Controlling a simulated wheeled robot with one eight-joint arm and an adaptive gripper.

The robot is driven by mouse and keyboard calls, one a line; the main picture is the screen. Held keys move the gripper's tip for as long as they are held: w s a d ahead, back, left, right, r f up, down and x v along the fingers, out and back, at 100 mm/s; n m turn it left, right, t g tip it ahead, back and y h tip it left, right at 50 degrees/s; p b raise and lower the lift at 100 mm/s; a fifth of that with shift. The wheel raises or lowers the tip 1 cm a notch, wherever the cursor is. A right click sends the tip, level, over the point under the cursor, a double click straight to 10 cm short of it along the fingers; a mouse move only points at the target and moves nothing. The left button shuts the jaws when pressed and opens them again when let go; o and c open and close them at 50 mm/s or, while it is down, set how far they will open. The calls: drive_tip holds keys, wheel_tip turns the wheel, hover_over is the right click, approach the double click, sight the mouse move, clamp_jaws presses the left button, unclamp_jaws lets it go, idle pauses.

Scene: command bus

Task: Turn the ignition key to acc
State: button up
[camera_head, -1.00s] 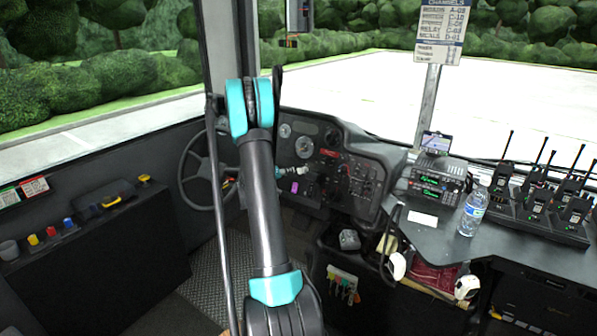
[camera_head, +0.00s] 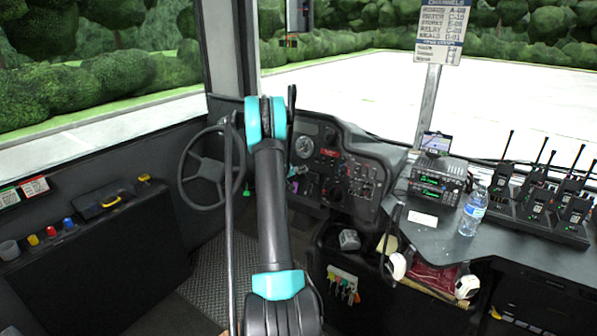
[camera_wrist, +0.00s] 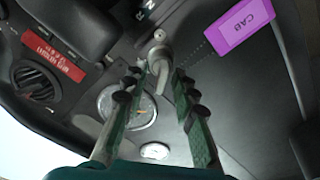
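The silver ignition switch with its key (camera_wrist: 158,55) shows at the upper middle of the wrist view. A chain runs from it to a purple tag marked CAB (camera_wrist: 240,25). My gripper (camera_wrist: 157,80) is open, with its green-padded fingers pointing at the switch. The silver piece lies between the fingertips; a gap shows on the right, and I cannot tell whether either finger touches it. The dashboard (camera_head: 345,180) stands behind my arm there.
The steering wheel (camera_head: 205,168) is left of my arm. A red label (camera_wrist: 55,53), a round vent (camera_wrist: 35,82) and a gauge (camera_wrist: 135,108) lie near the gripper. A radio (camera_head: 437,178), a water bottle (camera_head: 472,212) and several handheld radios stand on the right shelf.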

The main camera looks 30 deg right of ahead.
clamp_jaws()
drive_tip(key=shift+m, duration=0.3)
drive_tip(key=shift+s+d+r+m, duration=0.1)
drive_tip(key=shift+s+m, duration=0.05)
drive_tip(key=shift+m, duration=1.4)
drive_tip(key=shift+s+m, duration=0.1)
drive_tip(key=shift+m, duration=1.45)
unclamp_jaws()
